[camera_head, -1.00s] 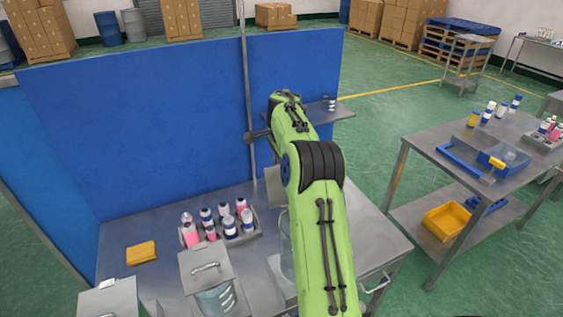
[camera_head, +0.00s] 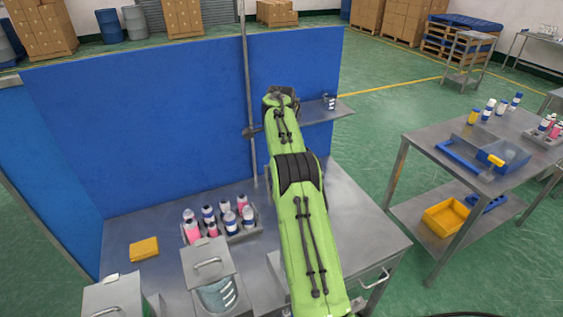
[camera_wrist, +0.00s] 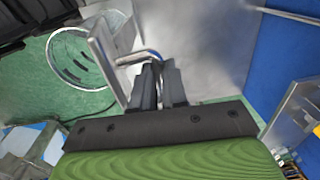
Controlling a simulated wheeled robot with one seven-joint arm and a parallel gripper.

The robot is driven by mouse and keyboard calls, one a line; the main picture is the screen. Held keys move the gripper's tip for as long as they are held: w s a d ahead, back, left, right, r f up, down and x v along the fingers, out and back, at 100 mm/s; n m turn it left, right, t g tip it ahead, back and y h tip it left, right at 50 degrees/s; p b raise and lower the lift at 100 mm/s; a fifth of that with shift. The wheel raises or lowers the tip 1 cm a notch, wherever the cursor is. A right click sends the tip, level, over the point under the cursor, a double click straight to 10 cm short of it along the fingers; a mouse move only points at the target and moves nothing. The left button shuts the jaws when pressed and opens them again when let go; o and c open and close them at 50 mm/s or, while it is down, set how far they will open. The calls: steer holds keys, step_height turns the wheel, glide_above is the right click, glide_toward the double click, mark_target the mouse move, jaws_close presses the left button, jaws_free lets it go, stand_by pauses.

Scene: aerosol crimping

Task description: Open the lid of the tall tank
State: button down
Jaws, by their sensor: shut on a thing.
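In the wrist view my gripper (camera_wrist: 157,72) is shut on a thin bent metal handle (camera_wrist: 139,57). The handle belongs to a flat grey lid (camera_wrist: 104,62), seen nearly edge-on and tilted. Beside the lid is a clear round tank (camera_wrist: 66,72) with dark marks on its wall; its rim shows, so the lid stands away from at least part of the mouth. In the head view my green arm hides my gripper, this tank and its lid.
A lidded tank (camera_head: 216,297) with a handle stands left of my arm, and another lidded box (camera_head: 113,298) at the front left. A bottle rack (camera_head: 246,234) and a yellow sponge (camera_head: 144,249) lie behind. A pole (camera_head: 249,100) and blue partition (camera_head: 150,130) bound the back.

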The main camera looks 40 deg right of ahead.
steer(key=c, duration=1.6)
jaws_free()
steer(key=shift+w+a+f, duration=0.1)
steer(key=shift+w+f, duration=0.15)
steer(key=shift+w, duration=0.1)
steer(key=o, duration=0.4)
steer(key=shift+w+d+f, duration=0.2)
steer(key=shift+w+f, duration=0.15)
steer(key=shift+w, duration=0.4)
steer(key=shift+o, duration=0.2)
steer(key=shift+s, duration=0.25)
steer(key=shift+s+r, duration=0.15)
steer(key=shift+r, duration=0.05)
